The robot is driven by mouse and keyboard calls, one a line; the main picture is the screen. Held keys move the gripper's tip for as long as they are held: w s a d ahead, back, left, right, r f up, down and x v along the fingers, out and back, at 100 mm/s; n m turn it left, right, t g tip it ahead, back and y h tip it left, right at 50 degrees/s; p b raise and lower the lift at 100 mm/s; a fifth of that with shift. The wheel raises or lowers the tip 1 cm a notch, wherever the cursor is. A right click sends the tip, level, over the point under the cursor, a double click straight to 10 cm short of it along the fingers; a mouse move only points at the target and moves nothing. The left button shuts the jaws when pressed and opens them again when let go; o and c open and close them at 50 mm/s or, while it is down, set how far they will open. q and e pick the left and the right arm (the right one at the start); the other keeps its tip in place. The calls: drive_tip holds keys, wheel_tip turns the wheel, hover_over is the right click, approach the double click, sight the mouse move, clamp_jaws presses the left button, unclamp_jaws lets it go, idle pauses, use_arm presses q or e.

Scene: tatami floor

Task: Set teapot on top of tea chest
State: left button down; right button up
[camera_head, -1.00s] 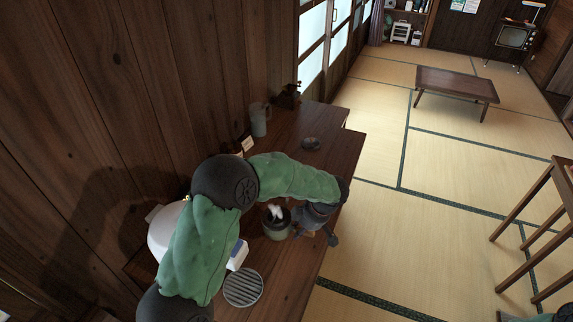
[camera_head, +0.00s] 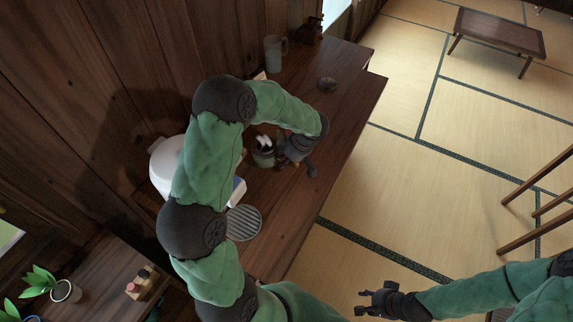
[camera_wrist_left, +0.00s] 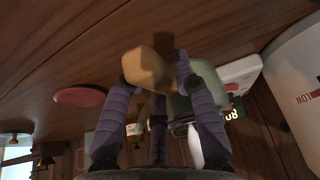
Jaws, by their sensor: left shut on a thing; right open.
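My left gripper (camera_head: 290,163) is low over the wooden counter, beside a grey-green pot (camera_head: 264,157) with white items in it. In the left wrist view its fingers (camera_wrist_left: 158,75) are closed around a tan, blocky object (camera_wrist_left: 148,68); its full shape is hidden. The pot shows right behind the fingers (camera_wrist_left: 205,80). My right gripper (camera_head: 372,300) is open and empty over the tatami floor. I cannot clearly identify a teapot or a tea chest. A small dark round object (camera_head: 327,84) lies farther along the counter, and a dark brown object (camera_head: 309,32) stands at its far end.
The counter (camera_head: 335,120) runs along the wall. A white appliance (camera_head: 163,165) and a round slatted plate (camera_head: 244,222) are near my left arm. A grey pitcher (camera_head: 274,52) stands toward the far end. A low table (camera_head: 500,32) stands on the tatami.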

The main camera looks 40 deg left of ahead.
sight(286, 172)
use_arm(q)
wheel_tip(286, 172, down, 3)
drive_tip(key=shift+f+b, duration=0.15)
drive_tip(key=shift+b, duration=0.15)
drive_tip(key=c, duration=1)
unclamp_jaws()
